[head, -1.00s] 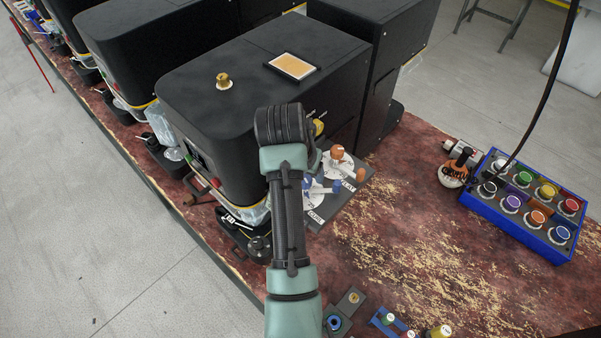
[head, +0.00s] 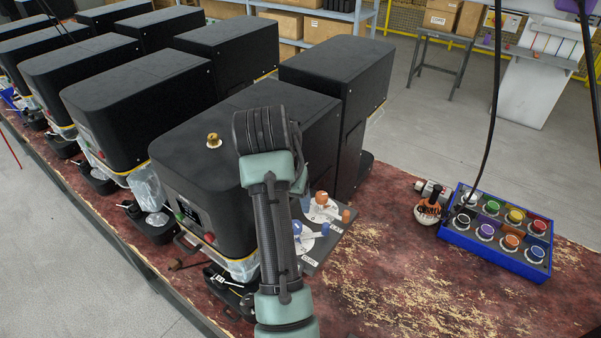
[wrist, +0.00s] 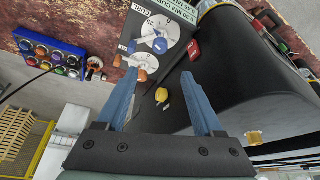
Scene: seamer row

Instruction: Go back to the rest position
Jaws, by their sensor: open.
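My gripper (wrist: 158,80) is open, with two blue fingers spread apart and nothing between them. In the wrist view it is by the side of a black seamer machine (wrist: 235,70), near a yellow knob (wrist: 162,96) and a dial panel (wrist: 130,35) with blue and orange levers. In the head view my arm rises in front of the nearest black machine (head: 190,165) and hides the gripper. The dial panel (head: 330,240) shows just right of my arm.
A blue box of coloured knobs (head: 490,250) stands on the worn red bench (head: 400,290) at right, with an orange-and-white round item (head: 428,212) beside it. A dark cable hangs there. More black machines (head: 135,110) line the bench at left. The bench's front right is clear.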

